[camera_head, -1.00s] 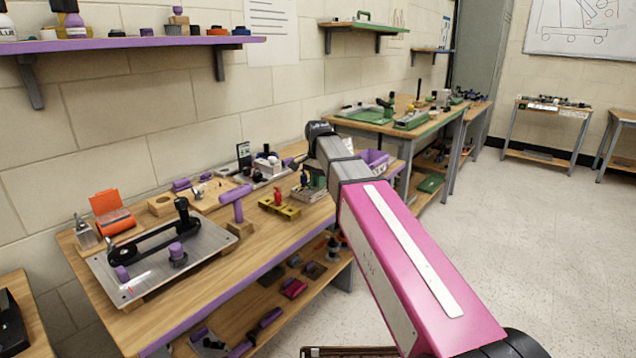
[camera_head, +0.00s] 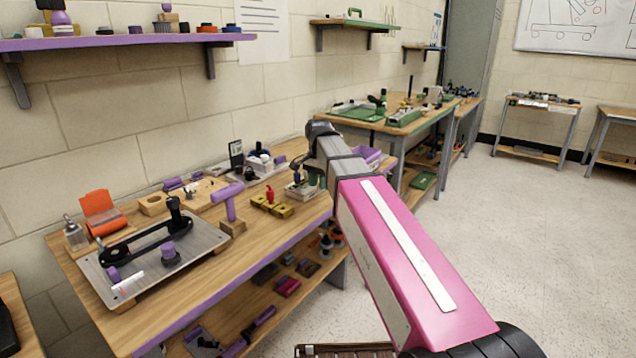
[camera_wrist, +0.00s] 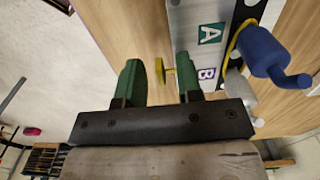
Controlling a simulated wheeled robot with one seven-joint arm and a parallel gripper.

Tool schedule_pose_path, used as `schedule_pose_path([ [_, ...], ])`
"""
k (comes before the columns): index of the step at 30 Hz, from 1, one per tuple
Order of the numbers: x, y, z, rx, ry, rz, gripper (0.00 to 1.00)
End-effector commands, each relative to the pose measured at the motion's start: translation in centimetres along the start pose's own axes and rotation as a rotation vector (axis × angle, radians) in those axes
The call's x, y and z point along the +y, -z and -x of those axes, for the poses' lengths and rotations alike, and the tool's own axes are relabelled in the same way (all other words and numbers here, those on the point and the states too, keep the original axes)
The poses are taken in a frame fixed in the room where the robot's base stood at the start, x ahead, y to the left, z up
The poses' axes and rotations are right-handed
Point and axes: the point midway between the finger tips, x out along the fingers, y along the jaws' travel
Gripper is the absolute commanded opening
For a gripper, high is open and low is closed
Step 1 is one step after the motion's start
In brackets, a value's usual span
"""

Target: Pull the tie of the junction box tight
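In the wrist view my gripper (camera_wrist: 159,64) has two green fingers held well apart. A yellow tie end (camera_wrist: 160,72), a small disc on a short stem, shows in the gap between them, and I see no finger touching it. The stem points to the edge of a grey panel (camera_wrist: 184,32) with a green A label and a purple B label, apparently the junction box. A yellow band (camera_wrist: 233,40) curves beside a blue knob-like part (camera_wrist: 264,52) on its right. In the head view my fingers cannot be made out behind my arm.
A wooden bench (camera_head: 190,292) carries a metal plate with a black belt device (camera_head: 150,240), a purple T-shaped handle (camera_head: 228,200) and a yellow block with a red part (camera_head: 270,203). Its lower shelf holds loose parts. The floor (camera_head: 520,230) on the right is clear.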

Motion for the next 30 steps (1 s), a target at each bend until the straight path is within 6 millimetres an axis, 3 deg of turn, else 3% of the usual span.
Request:
schedule_pose_path([
  [10,-0.1,0.0,1.2,0.001,0.001,0.000,0.33],
  [22,-0.1,0.1,7.7,0.001,0.002,0.000,0.33],
  [30,0.0,0.0,10.4,0.000,0.000,0.000,0.33],
])
